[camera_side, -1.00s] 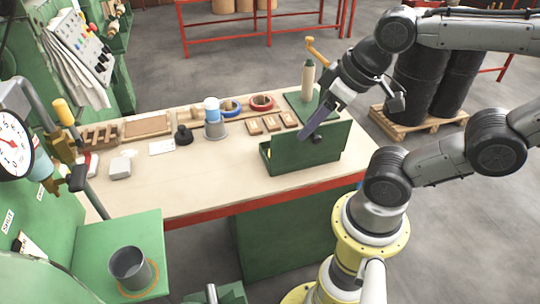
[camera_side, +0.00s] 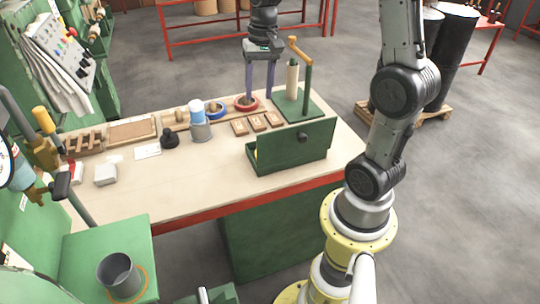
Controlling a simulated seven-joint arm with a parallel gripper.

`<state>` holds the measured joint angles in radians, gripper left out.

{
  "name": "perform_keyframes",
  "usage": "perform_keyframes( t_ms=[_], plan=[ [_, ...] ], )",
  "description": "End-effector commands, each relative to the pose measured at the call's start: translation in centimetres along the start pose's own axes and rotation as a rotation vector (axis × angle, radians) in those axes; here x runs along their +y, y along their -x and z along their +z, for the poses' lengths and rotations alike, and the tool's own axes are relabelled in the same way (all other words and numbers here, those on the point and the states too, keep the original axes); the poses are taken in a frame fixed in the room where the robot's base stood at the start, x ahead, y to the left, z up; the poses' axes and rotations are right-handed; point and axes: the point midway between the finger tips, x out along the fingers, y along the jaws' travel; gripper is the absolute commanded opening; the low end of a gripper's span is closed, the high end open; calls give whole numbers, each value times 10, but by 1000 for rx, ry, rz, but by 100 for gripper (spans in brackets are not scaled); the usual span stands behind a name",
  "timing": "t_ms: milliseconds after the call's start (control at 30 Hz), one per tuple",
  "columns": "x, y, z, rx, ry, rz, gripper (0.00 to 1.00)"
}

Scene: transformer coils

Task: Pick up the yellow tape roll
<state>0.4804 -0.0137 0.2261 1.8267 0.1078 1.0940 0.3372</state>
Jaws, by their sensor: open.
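A small sliver of yellow (camera_side: 254,154) shows inside the left end of the green box (camera_side: 298,148) at the bench's front edge. The box's tall front panel hides the rest, so I cannot tell whether it is the yellow tape roll. No other yellow roll is clear on the bench. My gripper (camera_side: 259,95) points down at the back of the bench, its two long purple fingers apart and nothing seen between them. Its left finger is in line with the red tape roll (camera_side: 246,104); whether they touch I cannot tell.
A grey cup with a blue-and-white top (camera_side: 199,125) and a black knob (camera_side: 170,138) stand further left. Several wooden blocks (camera_side: 257,123) and a green stand with a post (camera_side: 307,85) are near my gripper.

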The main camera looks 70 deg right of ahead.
Motion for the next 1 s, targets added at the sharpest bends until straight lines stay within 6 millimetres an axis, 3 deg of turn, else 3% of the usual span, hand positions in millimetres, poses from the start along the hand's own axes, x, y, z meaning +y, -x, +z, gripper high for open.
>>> perform_keyframes(
  t_ms=[33, 100, 200, 400, 533, 800, 1000],
  plan=[
    [14, -18, -19, -47, -70, 13, 49],
    [32, -38, -37, -98, -144, 25, 49],
    [58, -65, -53, -159, -224, 36, 49],
    [92, -94, -58, -231, -317, 47, 49],
    [95, -104, -55, -233, -324, 46, 49],
    [95, -152, -43, -233, -321, 46, 49],
    [95, -173, -38, -230, -321, 46, 49]
  ],
)
